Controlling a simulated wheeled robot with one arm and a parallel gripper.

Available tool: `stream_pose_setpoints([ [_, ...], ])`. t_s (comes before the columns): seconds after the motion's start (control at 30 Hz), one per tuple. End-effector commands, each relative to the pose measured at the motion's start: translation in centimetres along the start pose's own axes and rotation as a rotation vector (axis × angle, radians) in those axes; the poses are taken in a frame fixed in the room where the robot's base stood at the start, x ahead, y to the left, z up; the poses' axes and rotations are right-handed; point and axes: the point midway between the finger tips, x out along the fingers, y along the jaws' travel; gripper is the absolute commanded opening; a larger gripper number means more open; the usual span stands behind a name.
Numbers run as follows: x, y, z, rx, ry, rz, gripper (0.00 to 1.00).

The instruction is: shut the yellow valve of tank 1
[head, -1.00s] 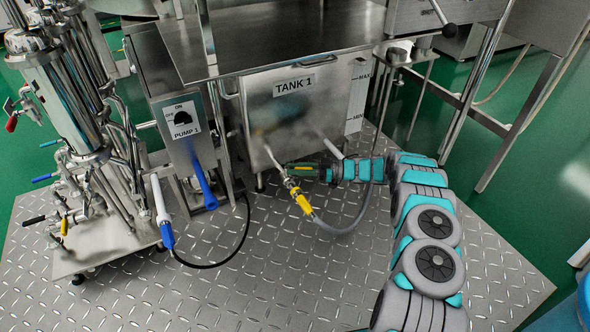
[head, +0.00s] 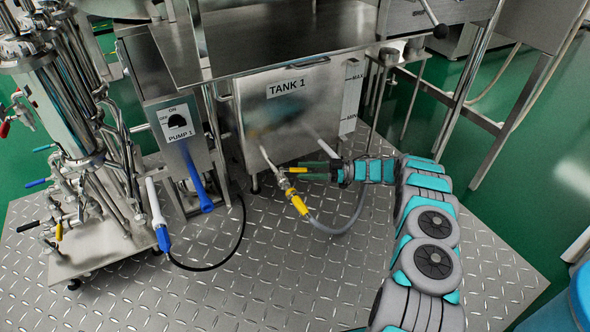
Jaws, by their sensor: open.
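Tank 1 (head: 260,110) is a steel box with a "TANK 1" label. A pipe slants down from its front to the yellow valve handle (head: 297,170), a small yellow lever. The lever lies nearly level in the picture, across the slanting pipe. Below it a yellow hose connector (head: 300,205) joins a grey hose (head: 340,229). My gripper (head: 305,171) comes in from the right, its dark green fingers apart and pointing left. The fingertips are at or very near the lever; contact cannot be told.
Pump 1 (head: 178,130) with a blue lever (head: 197,182) stands left of the tank. A white and blue nozzle (head: 160,230) with a black hose stands in front of it. The pipe rack (head: 100,245) is at far left. The diamond-plate floor (head: 250,290) in front is free.

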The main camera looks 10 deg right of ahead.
Motion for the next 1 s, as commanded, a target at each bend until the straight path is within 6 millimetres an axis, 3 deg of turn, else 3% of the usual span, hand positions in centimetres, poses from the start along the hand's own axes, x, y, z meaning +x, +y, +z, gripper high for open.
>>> stream_pose_setpoints([
  [0.2,-2.1,0.0,-0.1,-0.001,0.000,-0.001,0.53],
  [0.5,-2.3,0.0,-0.1,-0.001,-0.001,-0.001,0.51],
  [0.67,-2.3,0.0,-0.9,-0.001,0.000,-0.001,0.33],
  [0.93,-2.3,0.0,-4.6,-0.001,0.000,-0.002,0.03],
  [1.0,-2.3,0.0,-5.4,-0.001,0.000,-0.002,0.00],
])
